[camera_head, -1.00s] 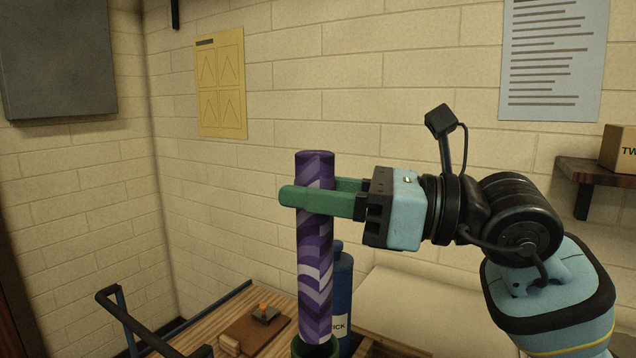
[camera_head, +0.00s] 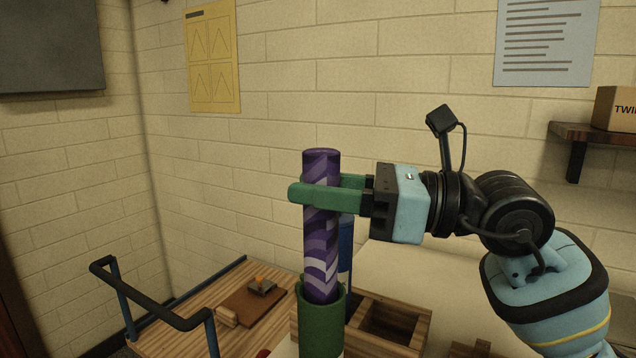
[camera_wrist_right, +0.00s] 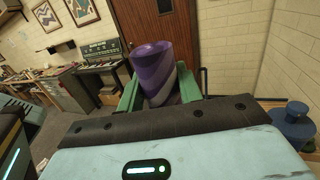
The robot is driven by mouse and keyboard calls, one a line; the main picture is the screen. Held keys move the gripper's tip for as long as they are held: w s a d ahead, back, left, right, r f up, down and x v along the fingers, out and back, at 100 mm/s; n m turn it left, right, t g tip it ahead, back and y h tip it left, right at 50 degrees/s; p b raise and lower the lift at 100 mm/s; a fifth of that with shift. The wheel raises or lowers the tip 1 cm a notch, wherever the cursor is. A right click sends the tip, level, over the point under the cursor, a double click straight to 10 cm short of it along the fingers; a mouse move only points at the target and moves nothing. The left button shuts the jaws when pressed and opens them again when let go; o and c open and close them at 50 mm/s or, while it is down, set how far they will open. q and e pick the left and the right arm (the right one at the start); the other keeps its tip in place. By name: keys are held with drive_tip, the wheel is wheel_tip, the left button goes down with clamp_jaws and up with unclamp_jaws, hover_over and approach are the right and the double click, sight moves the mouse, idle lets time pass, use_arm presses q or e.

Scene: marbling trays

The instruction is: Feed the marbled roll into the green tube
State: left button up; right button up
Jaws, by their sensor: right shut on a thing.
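The marbled roll (camera_head: 321,245) is a purple, patterned cylinder standing upright in the head view. My right gripper (camera_head: 322,194) is shut on its upper part, one green finger on the near side and one behind. The roll's lower end goes out of sight behind the rim of the green tube (camera_head: 320,322), so it appears to be inside the tube's mouth. How deep it reaches is hidden. In the right wrist view the roll (camera_wrist_right: 155,75) stands between the two green fingers (camera_wrist_right: 158,95). My left gripper is not in view.
A blue bottle (camera_head: 346,250) stands behind the roll, and in the right wrist view it shows at the right (camera_wrist_right: 292,122). A wooden box with compartments (camera_head: 420,318) is right of the tube. A brown board (camera_head: 252,306) lies on the wooden bench, beside a dark rail (camera_head: 160,310).

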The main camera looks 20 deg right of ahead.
drive_tip(key=o, duration=1.1)
